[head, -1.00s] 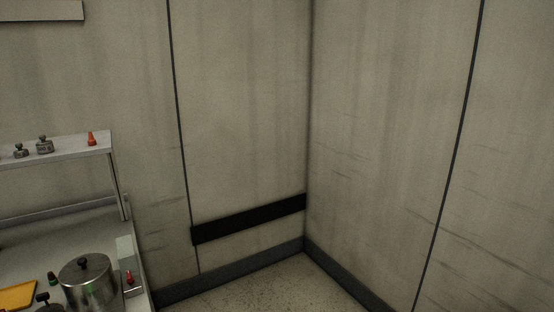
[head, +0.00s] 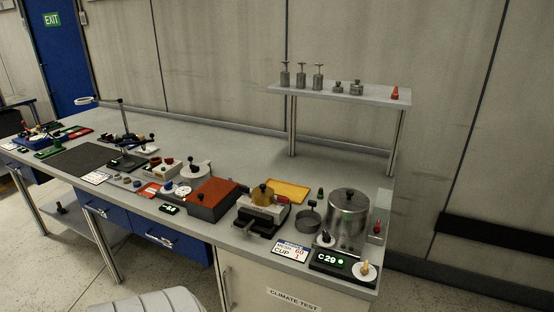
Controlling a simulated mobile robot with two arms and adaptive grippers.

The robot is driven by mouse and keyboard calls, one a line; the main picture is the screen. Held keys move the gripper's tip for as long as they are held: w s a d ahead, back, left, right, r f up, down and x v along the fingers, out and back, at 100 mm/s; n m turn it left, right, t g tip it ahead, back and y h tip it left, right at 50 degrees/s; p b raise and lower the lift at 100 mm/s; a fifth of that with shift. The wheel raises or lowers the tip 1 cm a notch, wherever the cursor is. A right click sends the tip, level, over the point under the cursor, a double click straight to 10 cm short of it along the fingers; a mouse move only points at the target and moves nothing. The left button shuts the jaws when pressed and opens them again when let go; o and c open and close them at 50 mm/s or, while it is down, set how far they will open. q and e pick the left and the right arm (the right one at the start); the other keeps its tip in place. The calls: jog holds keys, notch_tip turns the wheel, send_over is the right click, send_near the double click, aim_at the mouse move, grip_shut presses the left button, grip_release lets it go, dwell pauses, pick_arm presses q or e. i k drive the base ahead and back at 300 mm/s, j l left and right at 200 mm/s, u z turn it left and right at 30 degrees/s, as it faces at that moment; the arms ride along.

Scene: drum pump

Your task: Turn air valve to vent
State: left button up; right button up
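I cannot make out an air valve or a drum pump with certainty in the head view. The long grey workbench (head: 232,146) carries many small devices with knobs, too small to tell apart as valves. At its right end stands a steel pot-like vessel (head: 347,212) with a black knob on its lid. In front of it is a black unit (head: 342,263) with a lit "C 29" display, and a white dial with an orange knob (head: 365,271) is at the corner. Neither of my grippers is in view.
A raised shelf (head: 340,95) with metal weights and a red cone stands at the bench's back right. A grey ribbed object (head: 155,303) is cut off at the bottom edge. A blue door (head: 60,50) is far left. Floor shows in front of the bench.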

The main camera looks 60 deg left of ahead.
aim_at(168, 186)
jog(key=u, duration=2.55)
